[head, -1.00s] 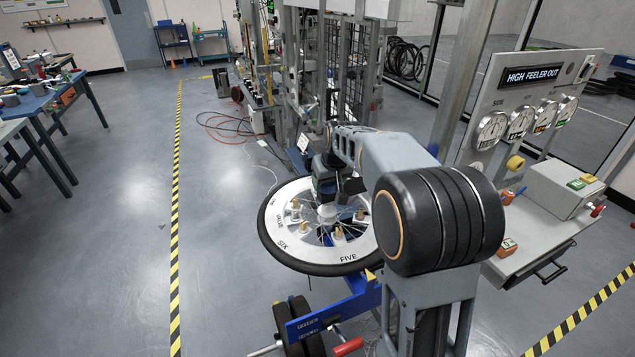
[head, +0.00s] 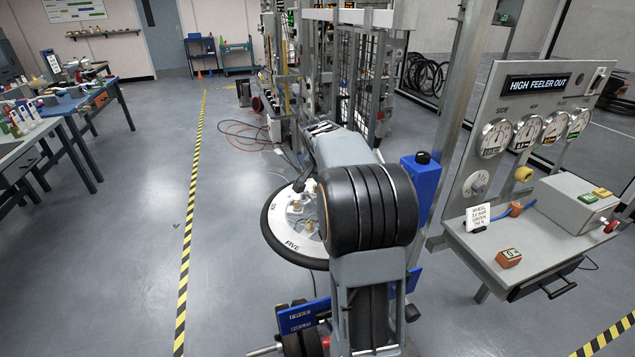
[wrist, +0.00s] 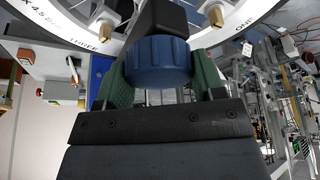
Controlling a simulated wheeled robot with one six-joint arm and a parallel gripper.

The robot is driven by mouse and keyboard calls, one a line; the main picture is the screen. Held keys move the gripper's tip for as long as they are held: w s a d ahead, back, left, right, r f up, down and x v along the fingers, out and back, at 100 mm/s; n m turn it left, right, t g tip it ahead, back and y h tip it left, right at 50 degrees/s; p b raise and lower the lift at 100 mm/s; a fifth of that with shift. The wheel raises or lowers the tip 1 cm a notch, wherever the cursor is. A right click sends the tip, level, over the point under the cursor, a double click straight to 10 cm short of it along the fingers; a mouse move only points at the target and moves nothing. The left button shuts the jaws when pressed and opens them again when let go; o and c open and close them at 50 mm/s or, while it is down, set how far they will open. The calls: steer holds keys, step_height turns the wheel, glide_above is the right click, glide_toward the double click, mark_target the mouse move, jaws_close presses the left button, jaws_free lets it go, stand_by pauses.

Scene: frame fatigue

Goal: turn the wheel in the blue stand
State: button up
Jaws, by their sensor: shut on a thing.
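In the wrist view the wheel's pale rim (wrist: 75,28) arches across the top, with brass pieces, "THREE" and "ONE". My gripper (wrist: 158,72) is shut on a ribbed blue knob (wrist: 157,62), its green fingers at either side. A dark bar joins the knob above. What lies beyond the bar is hidden.
A grey console (head: 520,245) with dials stands at the right; its display reads "HIGH FEELER OUT". A blue box (head: 422,185) is beside my arm. Benches (head: 70,115) stand at the left.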

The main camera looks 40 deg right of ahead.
steer(key=shift+m, duration=0.6)
steer(key=o, duration=1.3)
steer(key=v, duration=1.4)
steer(key=shift+w+b, duration=0.25)
steer(key=shift+b, duration=0.05)
